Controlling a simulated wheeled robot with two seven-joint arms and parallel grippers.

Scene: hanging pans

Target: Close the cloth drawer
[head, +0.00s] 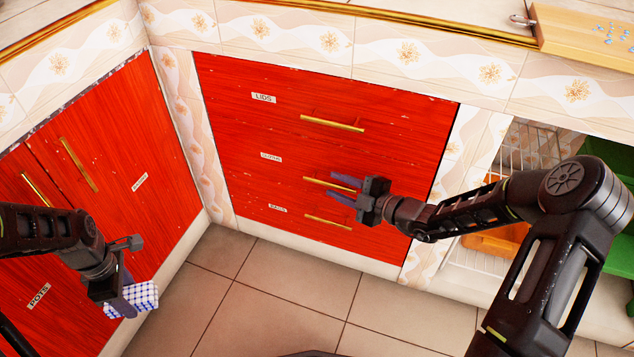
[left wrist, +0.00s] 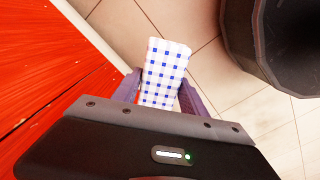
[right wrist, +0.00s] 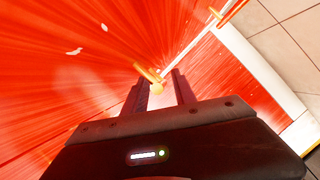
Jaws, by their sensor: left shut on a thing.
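The red drawer stack shows in the head view, with the middle drawer (head: 290,172) bearing a small label too blurred to read surely. Its gold handle (head: 318,184) lies at the fingertips of my right gripper (head: 333,184). That gripper is open, and in the right wrist view (right wrist: 157,80) a gold handle (right wrist: 150,75) shows just beyond its spread fingers. I cannot tell whether they touch it. The drawer front looks about flush with its neighbours. My left gripper (head: 127,290) is shut on a blue-and-white checked cloth (head: 145,298), also seen in the left wrist view (left wrist: 165,72).
The drawer labelled LIDS (head: 225,80) is above, and another drawer (head: 250,210) is below. Red cabinet doors (head: 110,130) stand at left, near my left arm. An open shelf with a wire rack (head: 535,150) is at right. The tiled floor (head: 290,290) is clear.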

